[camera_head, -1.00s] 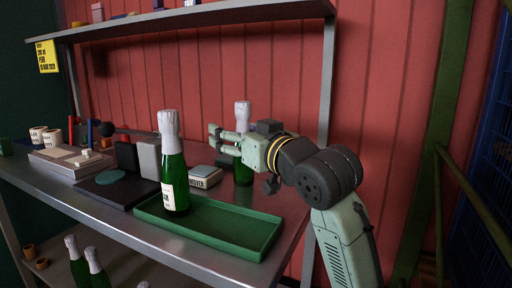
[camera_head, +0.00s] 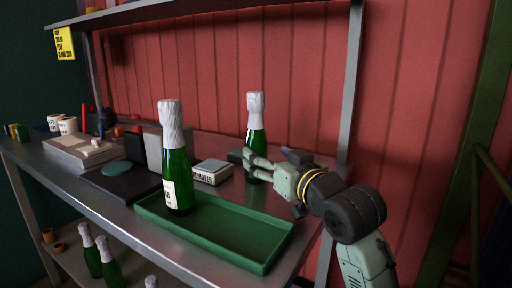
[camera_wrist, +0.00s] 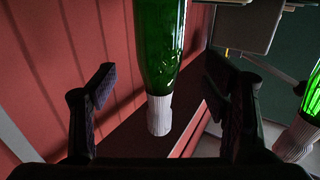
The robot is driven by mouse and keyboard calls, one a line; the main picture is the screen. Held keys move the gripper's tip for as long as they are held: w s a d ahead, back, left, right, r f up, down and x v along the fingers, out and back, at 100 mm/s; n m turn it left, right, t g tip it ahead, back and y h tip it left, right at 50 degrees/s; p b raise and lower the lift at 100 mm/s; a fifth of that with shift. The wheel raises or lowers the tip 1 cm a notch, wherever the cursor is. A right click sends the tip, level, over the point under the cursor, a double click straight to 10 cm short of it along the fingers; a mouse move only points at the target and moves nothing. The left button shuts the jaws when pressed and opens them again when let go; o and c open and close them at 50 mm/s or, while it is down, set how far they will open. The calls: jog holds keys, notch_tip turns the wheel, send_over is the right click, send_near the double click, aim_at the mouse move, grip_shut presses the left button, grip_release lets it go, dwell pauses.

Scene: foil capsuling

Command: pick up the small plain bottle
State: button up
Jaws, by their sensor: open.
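The small plain bottle (camera_head: 256,121) is green glass with white foil over its neck, and no label shows on it. It stands upright at the back of the bench, behind the green tray. My gripper (camera_head: 252,164) is open at its lower body, and the fingers cover part of the bottle. In the wrist view the bottle (camera_wrist: 160,45) appears inverted, foil downward, lined up between the two spread fingers (camera_wrist: 165,105). Clear gaps show on both sides. I cannot tell how deep it sits between the fingers.
A labelled foil-topped bottle (camera_head: 177,170) stands in the green tray (camera_head: 262,262) to the left. A remover box (camera_head: 212,172) lies between the two bottles. A shelf post (camera_head: 346,105) rises close behind my gripper. More bottles (camera_head: 91,256) stand on the lower shelf.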

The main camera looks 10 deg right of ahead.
aim_at(261, 150)
jog(key=p+x, duration=0.1)
jog(key=x, duration=0.5)
jog(key=shift+w, duration=0.25)
jog(key=shift+c, duration=0.5)
grip_shut()
jog(key=shift+r, duration=0.1)
